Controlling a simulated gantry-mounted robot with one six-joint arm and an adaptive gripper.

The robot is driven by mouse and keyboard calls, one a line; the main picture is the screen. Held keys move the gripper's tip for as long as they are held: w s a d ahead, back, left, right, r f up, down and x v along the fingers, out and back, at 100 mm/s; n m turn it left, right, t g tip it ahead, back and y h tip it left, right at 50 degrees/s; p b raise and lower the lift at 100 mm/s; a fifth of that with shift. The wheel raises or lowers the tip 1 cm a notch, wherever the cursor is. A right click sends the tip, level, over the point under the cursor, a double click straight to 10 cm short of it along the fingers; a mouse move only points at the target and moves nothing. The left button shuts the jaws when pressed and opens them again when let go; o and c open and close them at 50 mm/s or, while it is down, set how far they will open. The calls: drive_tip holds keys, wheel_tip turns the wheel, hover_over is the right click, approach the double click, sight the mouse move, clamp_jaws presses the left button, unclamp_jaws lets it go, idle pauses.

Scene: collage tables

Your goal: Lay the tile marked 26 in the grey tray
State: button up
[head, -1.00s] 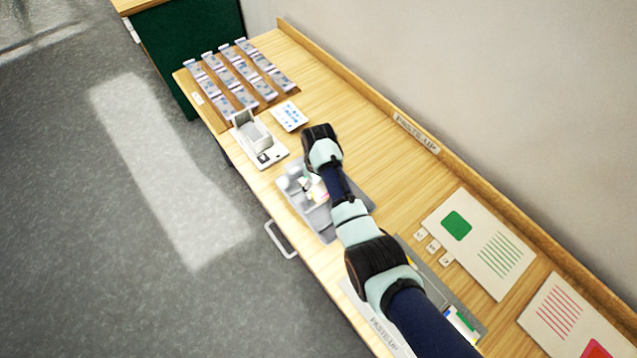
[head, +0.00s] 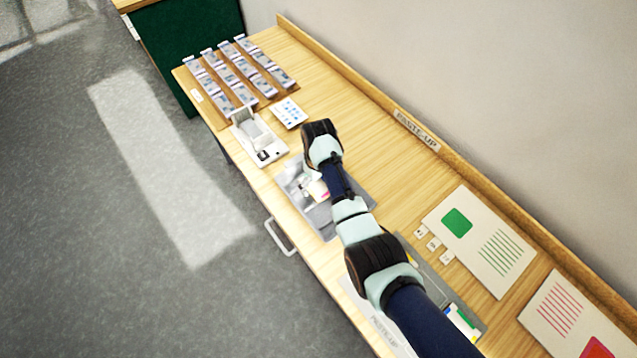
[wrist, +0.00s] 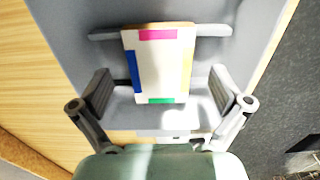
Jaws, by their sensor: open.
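My gripper (wrist: 160,90) is open in the wrist view, with one finger on each side of a white tile (wrist: 160,65). The tile has pink, blue, yellow and green edge marks. I cannot read a number on it. The fingers appear apart from it. It sits against a grey holder with a ledge (wrist: 212,31). In the head view, my arm partly hides the grey plate (head: 322,222) below it and the tile (head: 318,190). A second grey tray (head: 432,270) lies to the right, partly behind my arm, with coloured pieces in it.
Three small white tiles (head: 433,244) lie beside a green-marked sheet (head: 480,240). A red-marked sheet (head: 560,310) is at lower right. A white device (head: 262,148), a small card (head: 289,114) and a rack of strips (head: 240,72) stand at the left. A raised edge runs along the wall.

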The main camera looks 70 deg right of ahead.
wheel_tip(320, 180, up, 11)
drive_tip(key=shift+f, duration=0.1)
idle(0.9)
